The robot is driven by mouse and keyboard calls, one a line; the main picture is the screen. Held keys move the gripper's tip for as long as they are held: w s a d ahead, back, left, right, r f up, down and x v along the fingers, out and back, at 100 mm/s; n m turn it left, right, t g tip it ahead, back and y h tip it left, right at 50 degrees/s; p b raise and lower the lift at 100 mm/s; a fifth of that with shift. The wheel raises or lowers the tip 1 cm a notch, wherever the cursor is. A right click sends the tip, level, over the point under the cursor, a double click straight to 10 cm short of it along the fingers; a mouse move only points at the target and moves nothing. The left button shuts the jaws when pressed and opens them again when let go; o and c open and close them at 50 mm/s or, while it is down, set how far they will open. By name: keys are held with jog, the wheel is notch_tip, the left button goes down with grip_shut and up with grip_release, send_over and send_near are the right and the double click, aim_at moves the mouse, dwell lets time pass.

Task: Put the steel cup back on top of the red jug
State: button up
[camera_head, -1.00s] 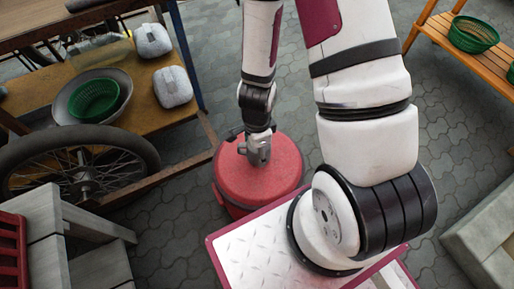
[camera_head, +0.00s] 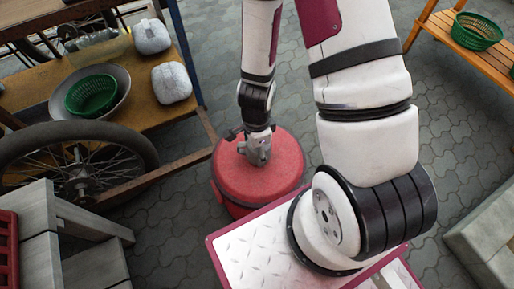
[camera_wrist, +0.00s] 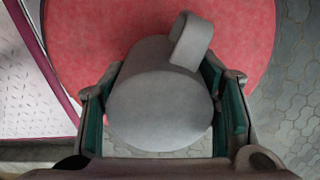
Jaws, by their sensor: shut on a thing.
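The steel cup (camera_wrist: 160,108) is a grey, rounded cup with a loop handle (camera_wrist: 190,42) towards the upper right of the wrist view. My gripper (camera_wrist: 162,80) is shut on it, with the green-padded fingers on its left and right sides. The red jug (camera_head: 270,178) stands on the paving in the head view, with a round, flat top. Its red top (camera_wrist: 90,35) also fills the upper part of the wrist view behind the cup. My gripper (camera_head: 258,152) is over the jug's top in the head view. I cannot tell whether the cup touches the top.
A wooden cart (camera_head: 150,118) with a wheel (camera_head: 80,165), a green basket (camera_head: 92,97) in a metal bowl and two pale blocks stands left of the jug. A slatted bench (camera_head: 440,35) with a green basket (camera_head: 476,31) is at upper right.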

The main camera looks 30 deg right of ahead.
jog(key=shift+f+b, duration=0.5)
jog(key=shift+f, duration=0.05)
dwell(0.4)
jog(key=o, duration=1.7)
notch_tip(320, 180, up, 11)
jog(key=p, duration=0.9)
jog(key=shift+r+p, duration=0.1)
jog(key=shift+p, duration=0.2)
